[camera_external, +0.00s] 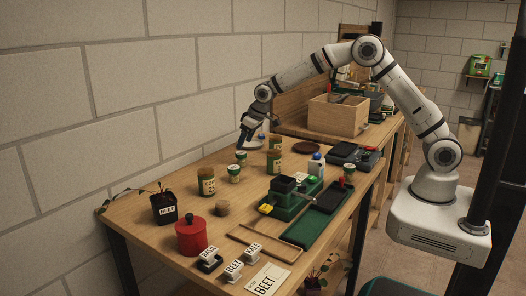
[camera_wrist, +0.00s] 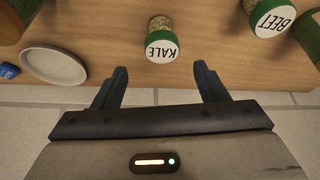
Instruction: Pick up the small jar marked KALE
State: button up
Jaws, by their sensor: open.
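The small KALE jar (camera_wrist: 162,40) has a white label on its green-rimmed lid and pale contents in clear sides. It stands on the table in the wrist view, centred beyond my fingertips. In the external view it appears to be the small jar (camera_external: 241,158) just below my gripper (camera_external: 244,138). My gripper (camera_wrist: 162,76) is open and empty, with its two dark fingers spread apart to either side of the jar's line. The jar is not between the fingers; a gap shows. A similar small jar marked BEET (camera_wrist: 268,20) stands to its right in the wrist view.
A pale round dish (camera_wrist: 54,66) and a blue item (camera_wrist: 9,71) lie left of the KALE jar. Larger jars (camera_external: 206,182) stand nearby. A red canister (camera_external: 191,237), a potted seedling (camera_external: 164,208) and green trays (camera_external: 312,222) occupy the table. The wall runs close behind.

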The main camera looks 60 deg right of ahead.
aim_at(241, 153)
jog(key=shift+x, duration=0.85)
jog(key=x, duration=0.2)
jog(key=p+x, duration=0.1)
jog(key=x, duration=0.3)
jog(key=shift+s+a+f+p, duration=0.1)
jog(key=shift+s+f+p, duration=0.05)
jog(key=shift+f+p, duration=0.3)
jog(key=shift+c, duration=0.2)
jog(key=c, duration=1.1)
